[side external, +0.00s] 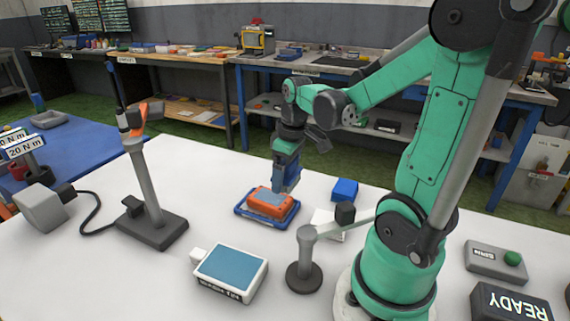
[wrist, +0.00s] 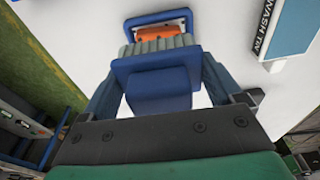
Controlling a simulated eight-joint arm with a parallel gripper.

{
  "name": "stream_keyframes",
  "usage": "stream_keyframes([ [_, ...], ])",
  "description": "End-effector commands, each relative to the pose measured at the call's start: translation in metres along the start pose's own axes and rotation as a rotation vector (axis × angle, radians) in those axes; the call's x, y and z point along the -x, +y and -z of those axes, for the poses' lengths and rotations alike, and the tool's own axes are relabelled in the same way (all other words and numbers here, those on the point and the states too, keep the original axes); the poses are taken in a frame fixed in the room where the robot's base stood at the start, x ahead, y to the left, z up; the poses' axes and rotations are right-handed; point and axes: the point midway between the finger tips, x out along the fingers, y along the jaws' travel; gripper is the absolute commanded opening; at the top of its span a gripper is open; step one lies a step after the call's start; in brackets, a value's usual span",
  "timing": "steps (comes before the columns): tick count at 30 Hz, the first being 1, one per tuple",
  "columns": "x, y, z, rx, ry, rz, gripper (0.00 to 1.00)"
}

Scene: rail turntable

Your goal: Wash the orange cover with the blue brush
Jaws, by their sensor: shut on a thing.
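The orange cover (side external: 270,201) lies in a shallow blue tray (side external: 242,212) on the white table; part of it shows at the top of the wrist view (wrist: 157,31). My gripper (side external: 287,182) is shut on the blue brush, right above the cover. In the wrist view the brush (wrist: 158,90) sits between my two blue fingers, its grey bristles (wrist: 155,46) pointing toward the cover and hiding part of it. The brush's lower end is close to the cover; I cannot tell whether the bristles touch it.
A small blue block (side external: 345,189) is behind and right of the tray. A grey post with a side arm (side external: 306,262) and a blue-topped white box (side external: 230,271) stand in front. A tall stand (side external: 150,190) is at the left. The table between this stand and the tray is clear.

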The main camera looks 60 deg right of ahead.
Motion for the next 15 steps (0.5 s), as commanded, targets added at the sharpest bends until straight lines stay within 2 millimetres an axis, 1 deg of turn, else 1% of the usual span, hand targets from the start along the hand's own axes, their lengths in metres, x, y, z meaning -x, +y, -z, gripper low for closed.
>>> stream_keyframes([
  [3, 0.011, 0.000, 0.001, 0.000, 0.000, 0.000, 0.29],
  [9, 0.026, 0.000, 0.003, 0.000, 0.000, 0.000, 0.29],
  [15, 0.029, 0.000, 0.003, 0.000, 0.000, 0.000, 0.29],
])
